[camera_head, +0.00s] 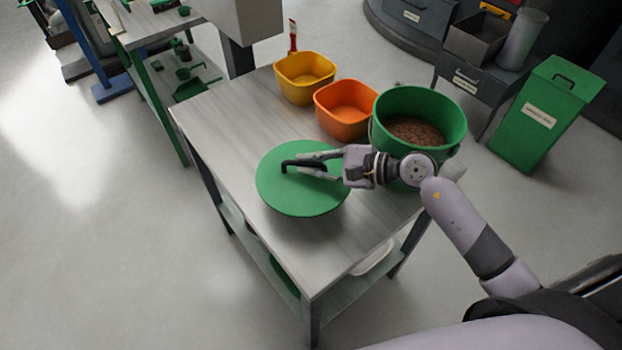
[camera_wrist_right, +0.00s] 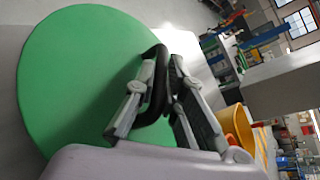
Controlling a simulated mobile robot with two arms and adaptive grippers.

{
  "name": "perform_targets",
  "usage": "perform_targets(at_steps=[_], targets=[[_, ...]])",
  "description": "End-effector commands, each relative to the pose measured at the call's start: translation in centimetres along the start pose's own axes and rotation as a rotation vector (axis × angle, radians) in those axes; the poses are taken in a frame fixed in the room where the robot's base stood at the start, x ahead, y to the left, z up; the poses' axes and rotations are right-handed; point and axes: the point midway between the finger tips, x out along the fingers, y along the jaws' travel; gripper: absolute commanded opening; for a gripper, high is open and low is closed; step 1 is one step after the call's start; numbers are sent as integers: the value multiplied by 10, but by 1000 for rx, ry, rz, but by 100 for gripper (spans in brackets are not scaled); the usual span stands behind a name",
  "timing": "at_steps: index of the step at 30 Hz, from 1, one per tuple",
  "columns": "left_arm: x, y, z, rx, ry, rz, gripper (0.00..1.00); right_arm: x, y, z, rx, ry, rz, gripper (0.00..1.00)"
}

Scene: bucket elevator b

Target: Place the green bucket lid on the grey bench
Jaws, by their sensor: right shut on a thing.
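The green bucket lid (camera_head: 300,196) is a flat round disc with a black arched handle, over the middle of the grey bench (camera_head: 230,130). I cannot tell whether it touches the bench top or hovers just above it. My right gripper (camera_head: 300,166) is shut on the lid's black handle. In the right wrist view the right gripper (camera_wrist_right: 155,100) has its fingers on either side of the handle, with the green lid (camera_wrist_right: 75,75) beyond. The green bucket (camera_head: 420,105) stands open at the bench's right end, with brown material inside. My left gripper is not in view.
A yellow bin (camera_head: 305,78) and an orange bin (camera_head: 346,108) stand along the bench's far edge. A grey column (camera_head: 240,40) rises behind the bench. The bench's left end and front corner are clear. A green bin (camera_head: 540,118) stands on the floor at right.

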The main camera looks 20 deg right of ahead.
Motion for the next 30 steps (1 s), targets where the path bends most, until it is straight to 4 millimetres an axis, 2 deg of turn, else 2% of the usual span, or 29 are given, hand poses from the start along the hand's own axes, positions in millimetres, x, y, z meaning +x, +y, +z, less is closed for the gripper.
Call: perform_targets(at_steps=[5, 8, 15, 23, 24, 30], targets=[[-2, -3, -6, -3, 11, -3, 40, 8, 13, -19, 2, -1, -3, 0], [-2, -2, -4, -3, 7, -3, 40, 10, 17, -24, 2, -2, -2, 0], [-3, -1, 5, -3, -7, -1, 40, 21, 36, -51, 3, -1, -2, 0], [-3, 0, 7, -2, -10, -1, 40, 23, 40, -55, -2, -1, -1, 0], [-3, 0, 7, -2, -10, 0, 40, 23, 40, -56, -2, 0, -1, 11], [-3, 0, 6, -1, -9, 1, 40, 23, 40, -55, -1, -1, -1, 25]])
